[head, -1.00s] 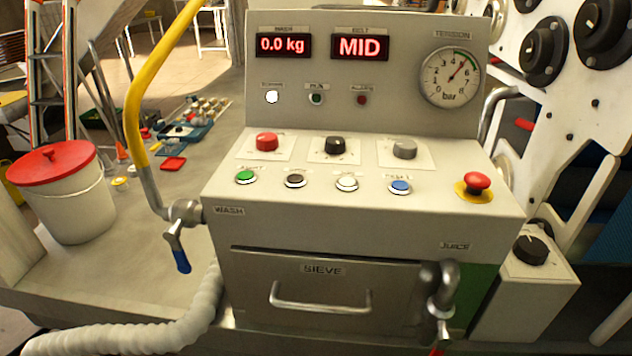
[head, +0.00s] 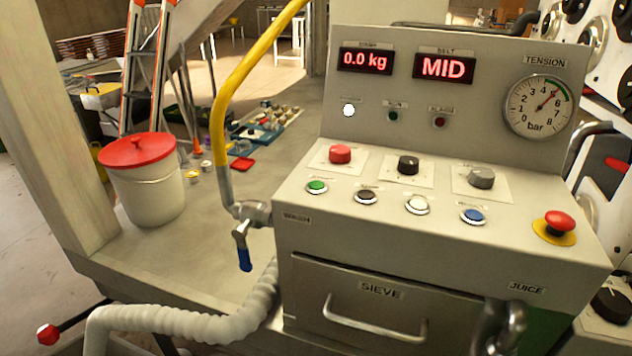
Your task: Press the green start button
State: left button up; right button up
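The green start button (head: 317,186) sits at the left end of the lower button row on the grey control console (head: 340,236). A black button (head: 367,196), a white button (head: 417,204) and a blue button (head: 473,216) follow to its right. A red knob (head: 340,154) is above it. The green button is unobstructed; its small label is too blurred to read. Neither of my grippers shows in the head view.
A yellow hose (head: 237,90) with a blue-handled valve (head: 244,250) rises just left of the console. A red emergency stop (head: 559,222) is at the right end. A white ribbed hose (head: 190,322) runs below. A white bucket with red lid (head: 147,190) stands at left.

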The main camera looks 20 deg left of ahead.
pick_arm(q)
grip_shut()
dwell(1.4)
